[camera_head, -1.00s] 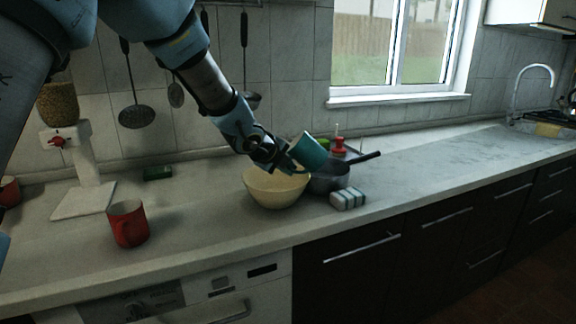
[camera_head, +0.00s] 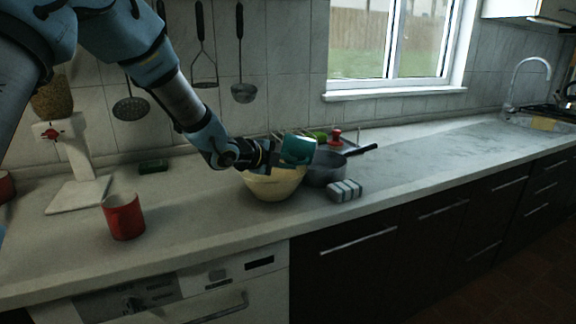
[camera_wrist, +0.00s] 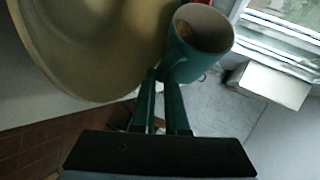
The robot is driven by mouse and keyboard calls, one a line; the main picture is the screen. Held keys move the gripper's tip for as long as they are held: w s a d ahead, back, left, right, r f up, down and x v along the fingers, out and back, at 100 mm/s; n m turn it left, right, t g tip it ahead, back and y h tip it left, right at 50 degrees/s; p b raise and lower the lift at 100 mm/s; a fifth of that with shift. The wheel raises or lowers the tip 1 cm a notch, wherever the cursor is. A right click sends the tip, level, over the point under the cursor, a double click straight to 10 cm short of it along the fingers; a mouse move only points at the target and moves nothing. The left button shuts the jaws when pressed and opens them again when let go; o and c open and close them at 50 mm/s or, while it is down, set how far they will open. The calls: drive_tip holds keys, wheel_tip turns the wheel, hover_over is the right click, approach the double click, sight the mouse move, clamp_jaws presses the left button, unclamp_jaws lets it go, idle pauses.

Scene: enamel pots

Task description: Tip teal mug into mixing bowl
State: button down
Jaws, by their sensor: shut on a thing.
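The teal mug (camera_head: 299,150) is over the right part of the cream mixing bowl (camera_head: 275,189), close to its rim, and looks nearly upright in the head view. My gripper (camera_head: 274,156) reaches in from the left and is shut on the mug, at its handle side. In the wrist view the fingers (camera_wrist: 164,82) meet the mug (camera_wrist: 196,52), whose mouth shows a pale inside with something brownish in it. The bowl (camera_wrist: 95,84) fills the upper left there. The bowl's inside is mostly hidden in the head view.
A dark saucepan (camera_head: 326,170) stands just right of the bowl, with a grey ribbed block (camera_head: 345,191) in front. A red mug (camera_head: 124,217) stands at the left. Utensils hang on the wall behind. The counter at the right is clear.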

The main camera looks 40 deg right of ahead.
drive_tip(key=shift+w+a+n+h, duration=0.3)
drive_tip(key=shift+w+a+h, duration=0.05)
drive_tip(key=shift+w+h, duration=0.15)
drive_tip(key=shift+s+b, duration=0.1)
drive_tip(key=shift+b, duration=0.3)
drive_tip(key=shift+s+d+r+n+g+h+b, duration=0.1)
drive_tip(key=shift+r+n+g+h+b, duration=0.2)
drive_tip(key=shift+n+h+b, duration=0.45)
drive_tip(key=shift+s+d+r+n+g+h+b, duration=0.2)
drive_tip(key=shift+g+h+b, duration=0.25)
drive_tip(key=shift+b, duration=0.55)
wheel_tip(320, 180, up, 3)
drive_tip(key=shift+n+h+b, duration=0.85)
drive_tip(key=shift+h+b, duration=0.05)
drive_tip(key=shift+b, duration=0.1)
